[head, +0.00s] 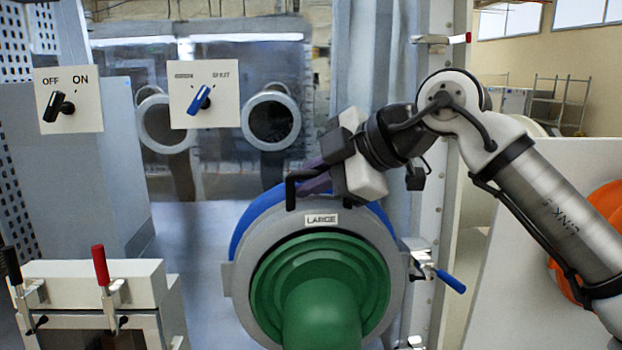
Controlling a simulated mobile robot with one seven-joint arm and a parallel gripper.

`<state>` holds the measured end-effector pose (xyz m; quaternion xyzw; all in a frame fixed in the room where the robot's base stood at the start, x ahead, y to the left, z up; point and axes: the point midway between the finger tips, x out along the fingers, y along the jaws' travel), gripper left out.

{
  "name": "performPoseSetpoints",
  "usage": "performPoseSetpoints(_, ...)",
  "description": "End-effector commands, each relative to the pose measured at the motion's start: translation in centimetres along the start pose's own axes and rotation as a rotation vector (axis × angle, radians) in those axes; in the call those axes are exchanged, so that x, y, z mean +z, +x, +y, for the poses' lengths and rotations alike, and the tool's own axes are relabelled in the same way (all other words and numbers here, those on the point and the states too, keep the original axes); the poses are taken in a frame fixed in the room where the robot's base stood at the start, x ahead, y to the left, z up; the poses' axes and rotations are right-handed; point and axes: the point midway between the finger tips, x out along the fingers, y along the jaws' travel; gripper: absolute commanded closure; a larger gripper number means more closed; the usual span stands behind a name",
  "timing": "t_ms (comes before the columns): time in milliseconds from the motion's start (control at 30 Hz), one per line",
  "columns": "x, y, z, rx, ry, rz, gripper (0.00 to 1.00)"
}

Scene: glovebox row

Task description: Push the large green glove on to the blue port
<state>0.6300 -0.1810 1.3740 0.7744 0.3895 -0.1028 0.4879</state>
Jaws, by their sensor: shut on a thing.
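The large green glove (318,305) faces me at the lower middle of the head view, set in a grey ring (245,290) with a "LARGE" label. The blue port (252,215) shows as a blue rim behind the ring, along its upper left and upper right. The ring covers most of the port, and I cannot tell how fully it is seated. My gripper (308,178) reaches in from the right above the ring. It is shut on a black handle (291,192) at the top of the ring; the exact contact is partly hidden by the fingers.
A blue-handled clamp (450,281) sits right of the ring. A box with red and black levers (100,265) stands lower left. Two switch panels (68,100) (204,95) are upper left. An orange round thing (605,203) is at right, partly behind my arm.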

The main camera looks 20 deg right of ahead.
Motion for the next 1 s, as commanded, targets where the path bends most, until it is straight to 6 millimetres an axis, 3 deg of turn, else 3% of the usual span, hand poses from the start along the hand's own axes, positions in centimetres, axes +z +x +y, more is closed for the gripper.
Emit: performPoseSetpoints(1000,0.48,0.50,0.82,0.003,0.001,0.001,1.00)
